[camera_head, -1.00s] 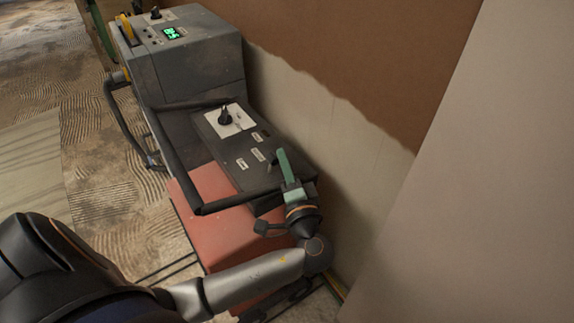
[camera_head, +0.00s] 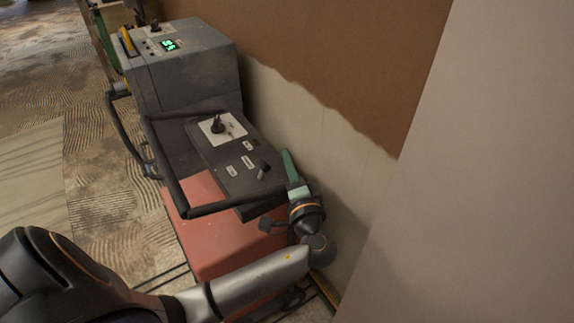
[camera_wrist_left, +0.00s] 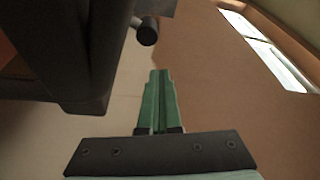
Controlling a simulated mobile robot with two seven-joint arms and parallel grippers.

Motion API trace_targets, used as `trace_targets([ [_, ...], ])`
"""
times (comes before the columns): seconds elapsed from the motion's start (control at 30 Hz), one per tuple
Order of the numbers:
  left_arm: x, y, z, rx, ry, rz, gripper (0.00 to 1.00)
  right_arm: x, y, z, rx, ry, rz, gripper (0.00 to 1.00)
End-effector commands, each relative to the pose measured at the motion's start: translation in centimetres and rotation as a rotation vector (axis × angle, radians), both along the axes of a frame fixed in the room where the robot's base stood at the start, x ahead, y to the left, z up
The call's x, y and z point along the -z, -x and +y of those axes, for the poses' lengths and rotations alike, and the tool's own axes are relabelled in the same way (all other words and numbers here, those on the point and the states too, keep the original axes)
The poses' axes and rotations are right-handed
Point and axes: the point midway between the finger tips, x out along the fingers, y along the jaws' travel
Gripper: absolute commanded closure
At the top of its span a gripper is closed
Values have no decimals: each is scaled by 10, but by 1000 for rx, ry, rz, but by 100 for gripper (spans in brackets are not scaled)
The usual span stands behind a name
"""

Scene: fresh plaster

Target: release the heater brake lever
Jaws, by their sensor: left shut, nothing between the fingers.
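The heater is a red and dark grey machine (camera_head: 225,235) with a sloping black control panel. A short lever with a dark knob (camera_head: 264,167) stands near the panel's right end; no label I can read confirms it is the brake lever. A dark knob on a short stem (camera_wrist_left: 147,30) shows at the top of the left wrist view, beyond the fingertips. My left gripper (camera_head: 288,160), with green fingers, is shut and empty just right of the panel lever, apart from it. Its fingers also show in the wrist view (camera_wrist_left: 159,85). My right gripper is not in view.
A black bar handle (camera_head: 172,180) frames the panel's left and near sides. A black switch on a white plate (camera_head: 222,128) sits farther up. A grey box with a green display (camera_head: 195,75) stands behind. The wall (camera_head: 350,140) runs close along the right.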

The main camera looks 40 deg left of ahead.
Motion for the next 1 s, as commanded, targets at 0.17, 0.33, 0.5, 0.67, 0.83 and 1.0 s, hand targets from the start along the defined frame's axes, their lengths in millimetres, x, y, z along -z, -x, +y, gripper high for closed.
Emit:
trace_targets([
  [0.17, 6, 30, -36, 6, 8, 7, 100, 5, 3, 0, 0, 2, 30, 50],
  [0.33, 8, 49, -57, 5, 5, 6, 100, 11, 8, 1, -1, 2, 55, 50],
  [0.5, 8, 58, -66, 3, 3, 4, 100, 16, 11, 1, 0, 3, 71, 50],
  [0.67, 8, 59, -68, 4, 3, 3, 100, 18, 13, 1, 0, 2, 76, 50],
  [0.83, 8, 59, -68, 4, 3, 3, 100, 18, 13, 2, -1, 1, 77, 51],
  [1.0, 13, 59, -67, 14, 14, 23, 100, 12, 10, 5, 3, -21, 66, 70],
])
